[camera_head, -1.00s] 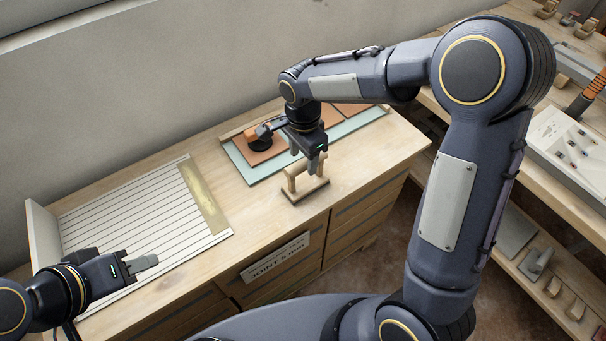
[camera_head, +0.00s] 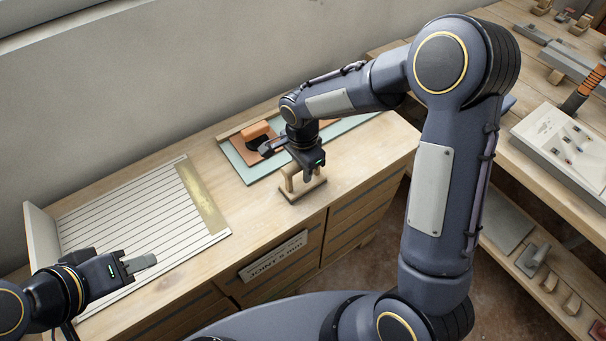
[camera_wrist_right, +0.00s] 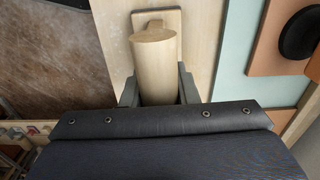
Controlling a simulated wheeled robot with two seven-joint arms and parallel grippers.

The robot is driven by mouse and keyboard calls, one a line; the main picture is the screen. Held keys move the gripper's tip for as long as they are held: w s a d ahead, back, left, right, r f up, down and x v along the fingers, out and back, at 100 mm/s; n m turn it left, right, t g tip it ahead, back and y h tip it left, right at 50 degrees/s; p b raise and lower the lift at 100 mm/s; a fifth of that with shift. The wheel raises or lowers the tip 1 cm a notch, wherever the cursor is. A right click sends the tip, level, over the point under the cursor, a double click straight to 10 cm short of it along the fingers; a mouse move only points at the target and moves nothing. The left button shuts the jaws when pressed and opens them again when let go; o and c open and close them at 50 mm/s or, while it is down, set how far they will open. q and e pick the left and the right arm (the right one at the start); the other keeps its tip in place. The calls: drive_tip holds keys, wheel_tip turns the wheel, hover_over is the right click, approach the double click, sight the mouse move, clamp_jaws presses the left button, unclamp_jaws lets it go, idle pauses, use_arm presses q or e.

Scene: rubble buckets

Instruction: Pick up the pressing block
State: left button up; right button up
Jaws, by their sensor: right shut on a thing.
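The pressing block, a pale wooden base with a round bar handle on posts (camera_head: 301,190), stands on the bench near its front edge. My right gripper (camera_head: 300,172) is down over it and shut on its handle. In the right wrist view the handle (camera_wrist_right: 155,62) lies between the two fingers of the right gripper (camera_wrist_right: 157,90), one on each side. The base appears to rest on the bench top; the gripper hides part of the handle in the head view. My left gripper (camera_head: 146,262) is empty over the ribbed white board, its finger gap unclear.
A ribbed white board (camera_head: 130,225) with a brass-coloured strip lies to the left. Behind the block, a pale green mat (camera_head: 238,167) carries terracotta tiles and a black tool with an orange handle (camera_head: 255,131). A side bench (camera_head: 530,75) with tools stands right.

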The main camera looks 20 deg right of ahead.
clamp_jaws()
drive_tip(key=shift+r, duration=0.1)
drive_tip(key=shift+r, duration=0.55)
wheel_tip(320, 180, up, 2)
drive_tip(key=shift+s+a+r, duration=0.1)
drive_tip(key=shift+a+r, duration=0.05)
drive_tip(key=shift+r, duration=0.1)
drive_tip(key=s+a+r+b, duration=0.1)
drive_tip(key=s+a+r, duration=0.5)
drive_tip(key=s+r, duration=0.3)
drive_tip(key=s, duration=0.3)
drive_tip(key=shift+s+r, duration=0.15)
drive_tip(key=shift+s, duration=0.05)
